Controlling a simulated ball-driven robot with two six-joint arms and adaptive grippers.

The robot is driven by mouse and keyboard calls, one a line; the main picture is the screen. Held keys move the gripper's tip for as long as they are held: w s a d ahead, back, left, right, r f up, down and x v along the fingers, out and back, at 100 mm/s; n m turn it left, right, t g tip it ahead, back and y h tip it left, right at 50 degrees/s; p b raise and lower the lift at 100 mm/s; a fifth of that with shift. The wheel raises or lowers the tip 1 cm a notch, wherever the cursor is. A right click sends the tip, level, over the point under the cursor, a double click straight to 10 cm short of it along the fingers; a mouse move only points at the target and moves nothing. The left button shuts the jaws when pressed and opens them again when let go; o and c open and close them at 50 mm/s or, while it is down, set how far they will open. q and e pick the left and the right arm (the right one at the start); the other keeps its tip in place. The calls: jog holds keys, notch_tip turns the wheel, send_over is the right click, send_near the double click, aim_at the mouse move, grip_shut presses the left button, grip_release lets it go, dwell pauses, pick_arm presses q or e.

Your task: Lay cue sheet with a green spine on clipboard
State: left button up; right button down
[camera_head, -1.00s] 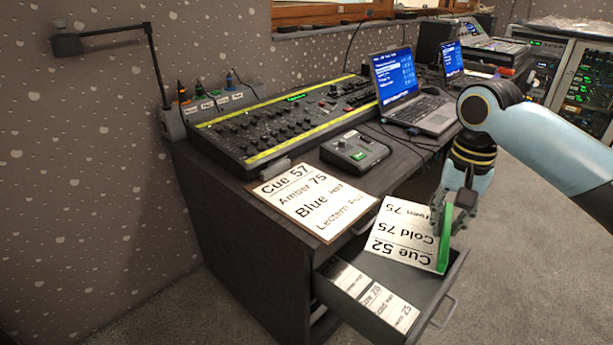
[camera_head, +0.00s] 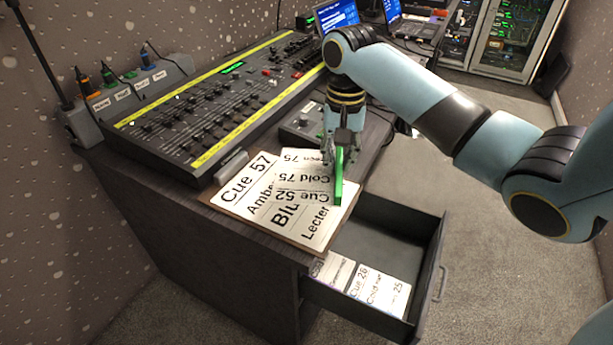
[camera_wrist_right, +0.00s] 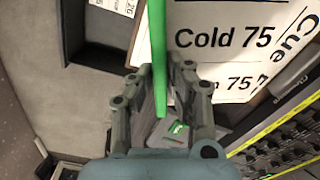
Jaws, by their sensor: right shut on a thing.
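The cue sheet with a green spine (camera_head: 305,176) is white and reads "Cue 52, Cold 75". My right gripper (camera_head: 341,156) is shut on its green spine and holds the sheet over the clipboard (camera_head: 262,227). I cannot tell whether the sheet touches what is below. The clipboard lies on the desk's front corner and bears a "Cue 57" sheet (camera_head: 243,184), partly covered by the held sheet. In the right wrist view the green spine (camera_wrist_right: 158,50) stands between the fingers, with the white sheet (camera_wrist_right: 222,42) to its right. My left gripper is not in view.
An open drawer (camera_head: 436,250) juts out below the desk, with other cue sheets (camera_head: 372,287) inside. The fader console (camera_head: 215,115) stands behind the clipboard. A small control box (camera_head: 300,130) is close behind the held sheet. Laptops (camera_head: 337,16) stand farther back.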

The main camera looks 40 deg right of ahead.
aim_at(314, 163)
jog(key=w+f, duration=0.1)
jog(key=w+a+f, duration=0.1)
jog(key=w, duration=0.1)
jog(key=w+a+f+b, duration=0.1)
jog(key=shift+w+a+f, duration=0.1)
jog(key=shift+w+a, duration=0.1)
jog(key=shift+w, duration=0.1)
jog(key=shift+f+b, duration=0.3)
jog(key=shift+f, duration=1.7)
jog(key=shift+f, duration=0.1)
jog(key=c, duration=1.3)
grip_release()
notch_tip(314, 163, up, 12)
jog(key=shift+r+p, duration=0.2)
jog(key=shift+p, duration=0.8)
jog(key=shift+s+f, duration=0.1)
